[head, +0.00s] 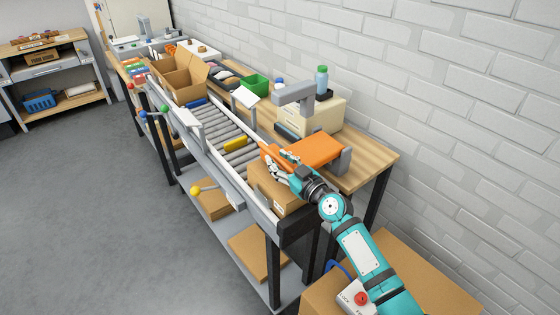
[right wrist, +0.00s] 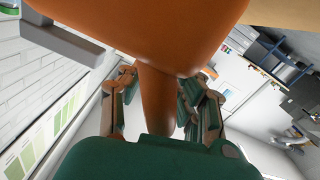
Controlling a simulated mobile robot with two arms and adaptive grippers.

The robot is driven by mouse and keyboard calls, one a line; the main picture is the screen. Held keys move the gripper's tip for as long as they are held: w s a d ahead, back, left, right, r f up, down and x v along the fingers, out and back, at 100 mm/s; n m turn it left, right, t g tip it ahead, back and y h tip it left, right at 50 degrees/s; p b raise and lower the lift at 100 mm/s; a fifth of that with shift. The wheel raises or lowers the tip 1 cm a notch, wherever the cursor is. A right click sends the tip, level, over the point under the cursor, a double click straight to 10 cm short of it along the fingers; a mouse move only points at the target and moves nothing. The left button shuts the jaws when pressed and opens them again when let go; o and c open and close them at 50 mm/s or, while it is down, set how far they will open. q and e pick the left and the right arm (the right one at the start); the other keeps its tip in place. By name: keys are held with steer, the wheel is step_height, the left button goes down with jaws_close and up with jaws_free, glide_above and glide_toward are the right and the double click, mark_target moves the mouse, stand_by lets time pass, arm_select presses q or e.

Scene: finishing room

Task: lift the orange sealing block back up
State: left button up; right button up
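The orange sealing block (head: 318,149) is a broad flat piece on a grey arm at the conveyor's near end. It sits at the top of a cardboard box (head: 276,187), low or touching; I cannot tell which. My right gripper (head: 281,165) is at the block's left end. In the right wrist view the block's orange underside (right wrist: 150,25) fills the top, and its narrow orange handle stands between the fingers of my right gripper (right wrist: 160,92). The fingers appear closed on the handle from both sides. My left gripper is not in view.
A beige machine housing (head: 312,117) stands behind the block, against the brick wall. Another open carton (head: 183,82) is farther up the line. The floor at left is clear.

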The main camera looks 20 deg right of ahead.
jaws_close()
steer(key=shift+d+r, duration=0.15)
steer(key=shift+r, duration=0.3)
steer(key=r+p, duration=0.1)
steer(key=d+r+m+p, duration=0.1)
steer(key=r, duration=0.1)
steer(key=r+m+p, duration=0.1)
steer(key=r, duration=0.1)
steer(key=shift+w+d, duration=0.25)
steer(key=shift+d, duration=0.15)
steer(key=w+d+r+m+y+b, duration=0.1)
steer(key=w+d+r+m+b, duration=0.2)
steer(key=d+r+m, duration=0.6)
steer(key=w+d+r, duration=0.1)
steer(key=d+r, duration=0.1)
steer(key=d, duration=0.2)
steer(key=shift+d+r, duration=0.15)
steer(key=shift+d, duration=0.2)
steer(key=shift+w, duration=0.1)
